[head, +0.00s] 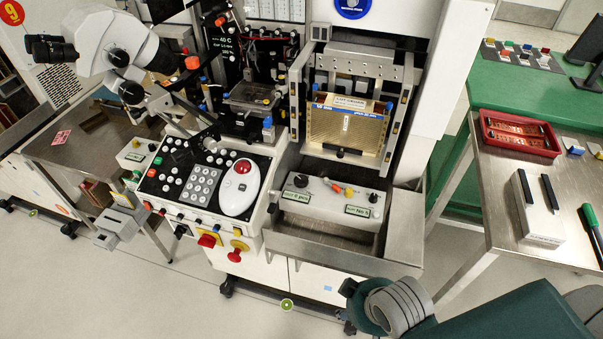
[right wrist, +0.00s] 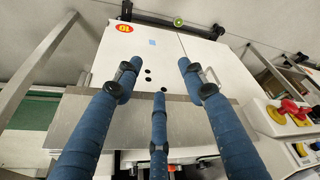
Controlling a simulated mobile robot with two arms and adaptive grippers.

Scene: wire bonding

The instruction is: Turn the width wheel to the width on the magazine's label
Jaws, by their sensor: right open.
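The gold magazine (head: 341,128) sits upright in the machine's bay in the head view, with a cream label (head: 349,102) on top whose text is too small to read surely. Below it, a white control panel (head: 330,198) carries a dark knob at the left (head: 301,180), another at the right (head: 373,197), and small green labels. I cannot tell which knob is the width wheel. My right gripper's three blue fingers (right wrist: 158,82) are spread and empty in the right wrist view, over the machine's steel ledge. The right wrist (head: 395,305) is low in the head view, below the panel. My left gripper is out of view.
A keypad console (head: 205,180) with a white mouse-like controller (head: 240,188) and red-yellow switches (head: 236,252) stands left of the panel. A steel table (head: 500,235) with a red tray (head: 519,134) is at the right. The floor before the machine is clear.

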